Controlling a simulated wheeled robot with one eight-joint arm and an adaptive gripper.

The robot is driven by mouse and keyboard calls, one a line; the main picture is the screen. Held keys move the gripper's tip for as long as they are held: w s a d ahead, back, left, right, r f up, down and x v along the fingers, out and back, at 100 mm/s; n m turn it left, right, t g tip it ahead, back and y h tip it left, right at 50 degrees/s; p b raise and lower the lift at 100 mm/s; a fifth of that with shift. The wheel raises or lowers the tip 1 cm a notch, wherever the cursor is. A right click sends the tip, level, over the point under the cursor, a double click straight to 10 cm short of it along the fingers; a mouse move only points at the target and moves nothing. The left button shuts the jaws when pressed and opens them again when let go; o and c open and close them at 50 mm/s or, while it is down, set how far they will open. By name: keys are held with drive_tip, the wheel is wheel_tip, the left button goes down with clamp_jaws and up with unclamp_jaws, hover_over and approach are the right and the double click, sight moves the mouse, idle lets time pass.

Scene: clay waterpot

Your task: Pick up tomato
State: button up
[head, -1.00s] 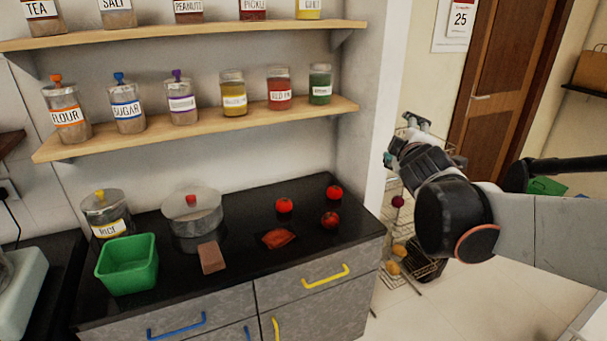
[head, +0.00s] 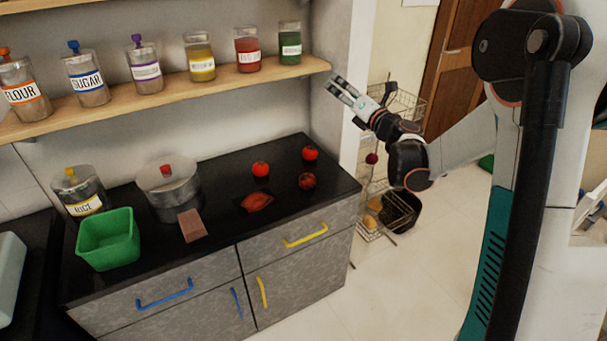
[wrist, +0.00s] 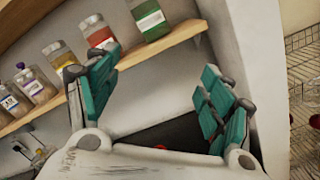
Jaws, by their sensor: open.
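Three red tomatoes lie on the black countertop in the head view: one near the back middle (head: 261,169), one at the back right (head: 310,153) and a darker one in front of it (head: 307,181). My gripper (head: 340,88) is open and empty, up in the air to the right of the counter, near the right end of the shelf. In the wrist view my gripper (wrist: 160,95) has its teal fingers spread wide. A small bit of red (wrist: 160,147) shows low between them, mostly hidden by the gripper body.
A shelf (head: 170,90) of jars runs above the counter. A pot (head: 168,180), green bin (head: 108,240), brown block (head: 192,225) and flat reddish item (head: 257,202) are on the counter. A wire rack (head: 375,200) stands right of it.

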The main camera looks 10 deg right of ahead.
wheel_tip(320, 180, down, 13)
drive_tip(key=n+g+y, duration=0.4)
drive_tip(key=n, duration=0.4)
drive_tip(key=n+g+p, duration=0.2)
drive_tip(key=n+g, duration=0.3)
drive_tip(key=n, duration=0.1)
approach(314, 180)
drive_tip(key=b+x, duration=0.2)
drive_tip(key=x, duration=0.3)
drive_tip(key=shift+a+f, duration=0.25)
drive_tip(key=shift+a, duration=0.05)
drive_tip(key=shift+b+x, duration=1.25)
drive_tip(key=shift+x, duration=1.65)
drive_tip(key=shift+r, duration=0.15)
drive_tip(key=shift+c, duration=0.3)
drive_tip(key=shift+y, duration=0.3)
drive_tip(key=c, duration=1.1)
